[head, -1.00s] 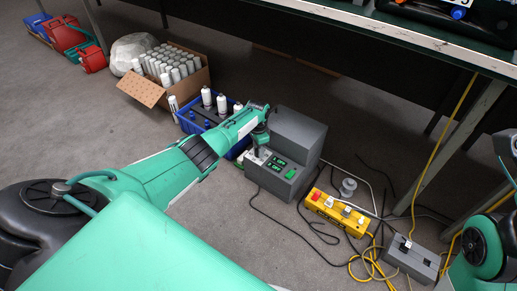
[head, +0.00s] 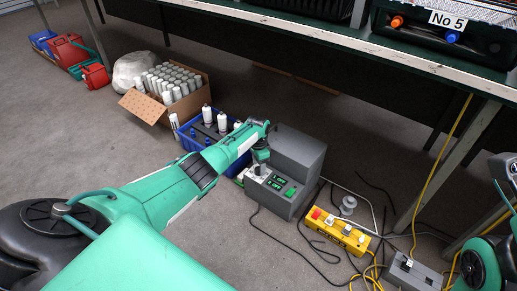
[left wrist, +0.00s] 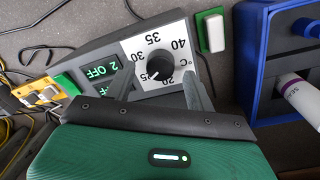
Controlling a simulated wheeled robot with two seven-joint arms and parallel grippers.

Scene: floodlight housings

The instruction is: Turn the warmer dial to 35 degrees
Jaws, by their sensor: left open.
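The warmer (head: 297,150) is a grey box on the floor with a sloped control panel. Its black dial (left wrist: 160,67) sits on a white plate marked up to 40 °C, upside down in the left wrist view. The dial's small white mark appears to face the low end near 20. A green display (left wrist: 103,70) beside it reads "2 OFF". My left gripper (head: 258,170) is over the panel. In the left wrist view its open fingers (left wrist: 159,78) lie on either side of the dial; contact cannot be told. My right gripper is out of view.
A blue crate (head: 185,143) with bottles stands left of the warmer, a carton (head: 143,106) of white cans behind it. A yellow power strip (head: 338,232), a grey box (head: 412,272) and loose cables lie to the right. A workbench (head: 400,62) overhangs behind.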

